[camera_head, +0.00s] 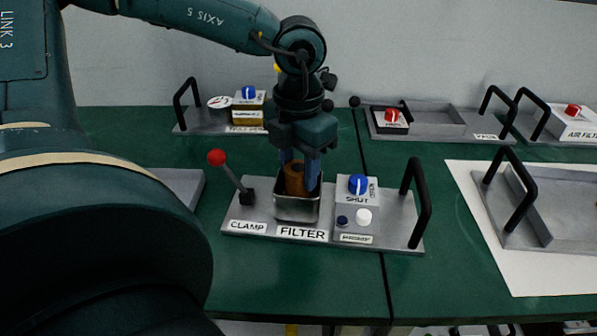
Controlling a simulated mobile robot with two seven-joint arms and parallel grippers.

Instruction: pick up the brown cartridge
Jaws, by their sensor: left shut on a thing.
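The brown cartridge (295,181) stands in the metal cup of the filter station (283,230), with its lower part hidden by the cup wall (297,209). My left gripper (300,172) points down over the cup, its blue fingers on either side of the cartridge and shut on it. The cartridge's top is partly covered by the fingers. My right gripper is not in view.
On the filter station, a red-knobbed clamp lever (231,176) stands left of the cup, and a blue knob (358,184) and black handle (417,205) stand right. Other handled trays stand behind. A tray (518,215) sits on a white sheet (530,279) at right.

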